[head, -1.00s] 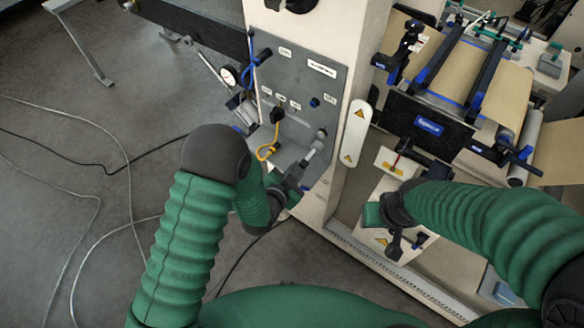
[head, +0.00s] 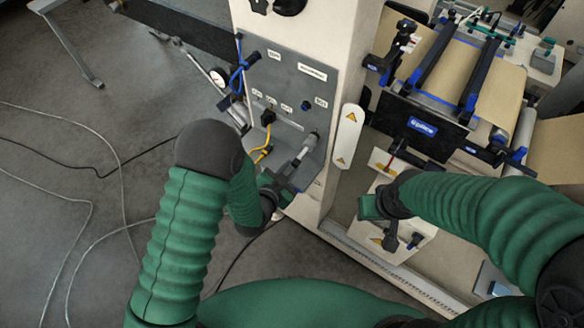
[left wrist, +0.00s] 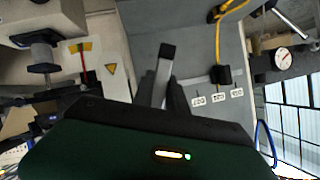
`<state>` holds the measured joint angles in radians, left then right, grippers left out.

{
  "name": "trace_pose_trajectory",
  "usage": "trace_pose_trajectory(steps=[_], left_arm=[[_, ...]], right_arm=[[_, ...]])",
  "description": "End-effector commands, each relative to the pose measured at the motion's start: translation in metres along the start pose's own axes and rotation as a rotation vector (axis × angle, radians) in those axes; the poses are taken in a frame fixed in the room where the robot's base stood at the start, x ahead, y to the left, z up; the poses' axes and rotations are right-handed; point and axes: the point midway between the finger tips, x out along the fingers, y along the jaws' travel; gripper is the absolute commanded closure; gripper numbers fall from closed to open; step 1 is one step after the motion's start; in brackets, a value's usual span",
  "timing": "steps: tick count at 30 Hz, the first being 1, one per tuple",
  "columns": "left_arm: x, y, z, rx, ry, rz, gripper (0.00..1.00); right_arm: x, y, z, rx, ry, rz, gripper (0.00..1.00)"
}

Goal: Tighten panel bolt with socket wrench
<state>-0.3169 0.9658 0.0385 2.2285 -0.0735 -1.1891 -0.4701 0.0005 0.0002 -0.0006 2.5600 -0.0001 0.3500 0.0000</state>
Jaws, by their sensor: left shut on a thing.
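The grey panel (head: 285,75) stands upright on the cream machine column, with small labels and fittings. My left gripper (head: 277,188) is shut on the socket wrench (head: 303,151), below the panel's lower right. The wrench's silver shaft points up and right to the bolt spot (head: 314,136) under a small label. The shaft end overlaps the bolt in the head view; I cannot tell if it is seated. In the left wrist view the wrench (left wrist: 163,76) ends in a dark socket before the panel (left wrist: 200,45). My right gripper (head: 391,238) is low beside the column; its jaws are unclear.
A yellow cable (head: 262,154) hangs from a black plug left of the wrench. A gauge (head: 219,77) and blue cable (head: 237,78) are at the panel's left edge. A white plate with warning triangles (head: 350,135) is on the column. Kraft rollers (head: 470,75) stand right.

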Motion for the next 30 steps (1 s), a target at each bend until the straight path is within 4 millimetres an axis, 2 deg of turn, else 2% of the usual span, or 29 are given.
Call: trace_pose_trajectory(steps=[30], left_arm=[[0.002,-0.0102,-0.0021,0.002,0.0,-0.002,1.0]], right_arm=[[-0.001,-0.0004,-0.0002,-0.001,0.0,0.0,0.6]])
